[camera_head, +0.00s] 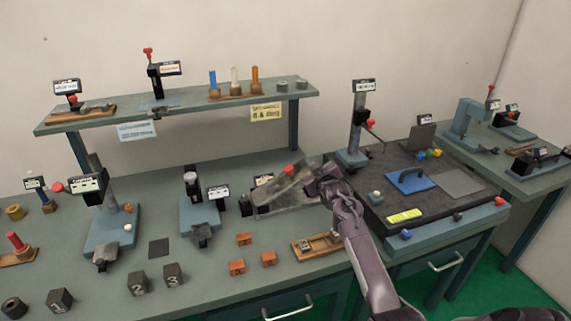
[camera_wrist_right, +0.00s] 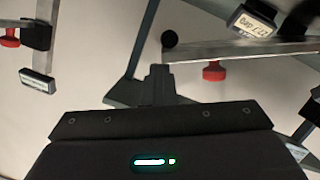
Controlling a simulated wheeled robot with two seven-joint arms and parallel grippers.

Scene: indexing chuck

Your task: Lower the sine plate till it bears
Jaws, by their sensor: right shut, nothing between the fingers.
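The sine plate (camera_head: 287,196) is a grey metal plate on the bench, tilted, with its right end raised. A red knob (camera_head: 289,170) shows at its upper edge. My right gripper (camera_head: 316,172) is at the plate's raised right end and partly hides it. In the right wrist view a grey bar (camera_wrist_right: 245,49), seemingly the plate's edge, has a dark round piece (camera_wrist_right: 169,39) at its end. My shut, empty fingers (camera_wrist_right: 158,72) are close to that end; I cannot tell whether they touch. What lies beneath the plate is hidden. My left gripper is not in view.
A black slab (camera_head: 375,214) with a stand (camera_head: 355,130) and blue tool is right of the arm. A small vise-like fixture (camera_head: 199,212) stands left of the plate. Orange blocks (camera_head: 268,258) and a wooden tray (camera_head: 317,246) lie in front. A shelf (camera_head: 190,113) spans behind.

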